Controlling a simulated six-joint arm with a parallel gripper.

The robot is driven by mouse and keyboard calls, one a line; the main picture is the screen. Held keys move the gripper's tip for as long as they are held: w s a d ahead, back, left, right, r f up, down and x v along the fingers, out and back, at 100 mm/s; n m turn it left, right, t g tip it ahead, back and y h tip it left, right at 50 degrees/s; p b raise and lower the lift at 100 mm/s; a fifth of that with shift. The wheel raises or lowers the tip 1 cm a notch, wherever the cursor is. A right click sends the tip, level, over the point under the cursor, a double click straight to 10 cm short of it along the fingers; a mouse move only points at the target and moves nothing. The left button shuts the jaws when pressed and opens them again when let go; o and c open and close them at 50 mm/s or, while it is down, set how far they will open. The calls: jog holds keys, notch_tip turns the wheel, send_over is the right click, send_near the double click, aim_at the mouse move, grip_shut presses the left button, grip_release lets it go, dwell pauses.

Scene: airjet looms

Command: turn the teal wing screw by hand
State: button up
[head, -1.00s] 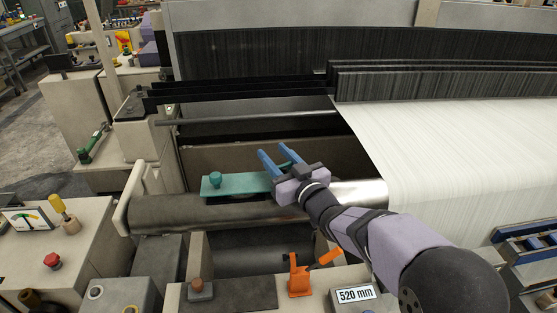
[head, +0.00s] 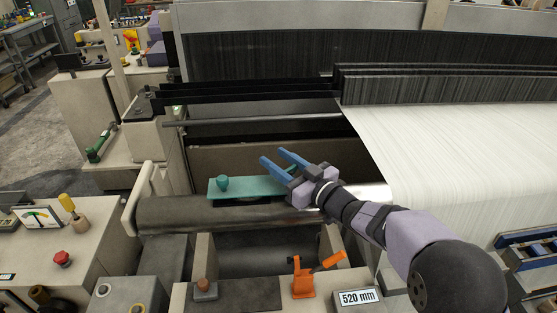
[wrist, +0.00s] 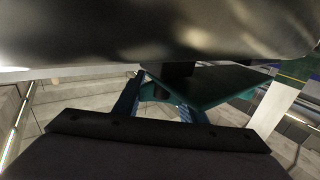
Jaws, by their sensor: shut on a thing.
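The teal plate (head: 250,187) lies across the dark roller, with a small round teal knob (head: 222,183) standing at its left end. My gripper (head: 275,158) is at the plate's right end, its two blue fingers pointing up and left. In the wrist view, the fingers of my gripper (wrist: 158,93) close on a dark teal part, which I take as the teal wing screw (wrist: 148,94), beneath the teal plate (wrist: 225,84). In the head view my gripper hides most of the screw. How far it is turned cannot be told.
The dark roller (head: 170,214) runs just below the plate. White cloth (head: 450,160) spreads to the right. An orange lever (head: 304,280) and a 520 mm display (head: 358,296) stand in front. In the wrist view, a large blurred roller fills the top.

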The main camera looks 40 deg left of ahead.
jog(key=o, duration=1.1)
jog(key=shift+r, duration=0.1)
jog(key=shift+c, duration=0.2)
jog(key=shift+s+d+b, duration=0.2)
jog(key=shift+d+b, duration=0.2)
jog(key=shift+d, duration=0.8)
jog(key=shift+s+d+b, duration=0.2)
jog(key=shift+d+b, duration=0.2)
jog(key=shift+d, duration=0.85)
jog(key=shift+s+d+b, duration=0.2)
jog(key=shift+d+b, duration=0.2)
jog(key=shift+d, duration=0.8)
